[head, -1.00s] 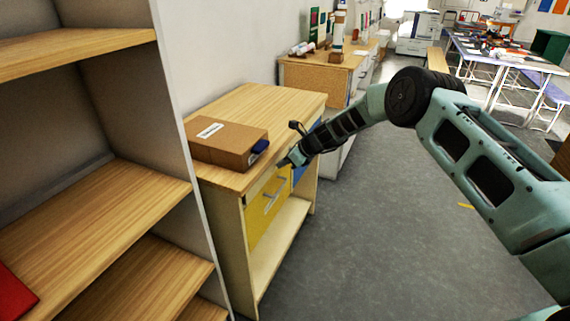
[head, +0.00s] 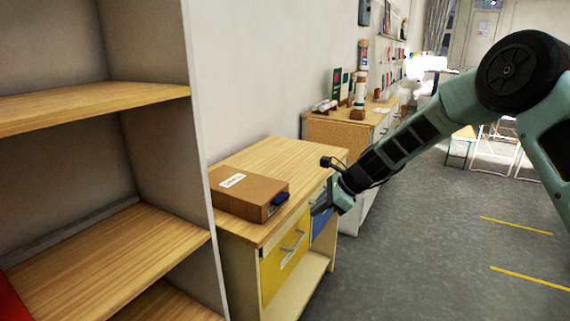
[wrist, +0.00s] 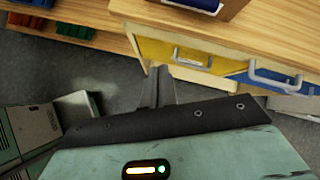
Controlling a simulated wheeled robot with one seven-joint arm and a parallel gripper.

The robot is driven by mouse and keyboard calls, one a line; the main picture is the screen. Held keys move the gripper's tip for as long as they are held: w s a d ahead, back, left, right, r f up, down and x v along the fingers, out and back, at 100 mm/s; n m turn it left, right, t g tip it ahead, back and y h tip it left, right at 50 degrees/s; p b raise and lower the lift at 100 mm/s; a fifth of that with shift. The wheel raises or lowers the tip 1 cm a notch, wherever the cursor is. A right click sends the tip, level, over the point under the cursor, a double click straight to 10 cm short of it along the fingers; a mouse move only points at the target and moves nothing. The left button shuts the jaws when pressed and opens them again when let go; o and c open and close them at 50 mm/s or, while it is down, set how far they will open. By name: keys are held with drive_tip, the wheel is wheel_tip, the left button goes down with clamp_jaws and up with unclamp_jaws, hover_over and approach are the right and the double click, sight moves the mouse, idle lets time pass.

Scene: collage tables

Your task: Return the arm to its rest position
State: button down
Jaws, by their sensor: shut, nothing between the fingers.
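My gripper (head: 321,207) is in front of the small wooden cabinet (head: 252,262), near its yellow drawer (head: 284,266) and blue drawer (head: 324,222). In the wrist view, the gripper (wrist: 160,75) points toward the yellow drawer (wrist: 185,52), its fingers together and empty. The blue drawer also shows in the wrist view (wrist: 262,82), to the right. My arm reaches in from the right of the head view, bent at the elbow. Both drawers look closed.
A cardboard box (head: 240,196) with a label and a dark blue item lies on the cabinet top. An open shelf unit (head: 110,245) stands at the left. Another cabinet (head: 335,132) with items on it stands behind.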

drive_tip(key=s+a+r+n+g+h, duration=0.1)
drive_tip(key=s+a+r+n, duration=0.15)
drive_tip(key=s+n, duration=0.4)
drive_tip(key=s+a+r+n+g+h, duration=0.1)
drive_tip(key=s+a+r+n, duration=0.15)
drive_tip(key=s, duration=0.65)
drive_tip(key=s+a+r+n+g, duration=0.1)
drive_tip(key=s+a+r+n, duration=0.15)
drive_tip(key=s+n, duration=0.35)
drive_tip(key=s+d+n+h, duration=0.2)
drive_tip(key=s+d+n, duration=0.2)
drive_tip(key=s, duration=0.7)
drive_tip(key=s+d+r+n+h, duration=0.1)
drive_tip(key=s+d+n+h, duration=0.1)
drive_tip(key=s+d+n, duration=0.2)
drive_tip(key=s+n, duration=0.3)
drive_tip(key=s, duration=0.4)
drive_tip(key=shift+n+h, duration=0.4)
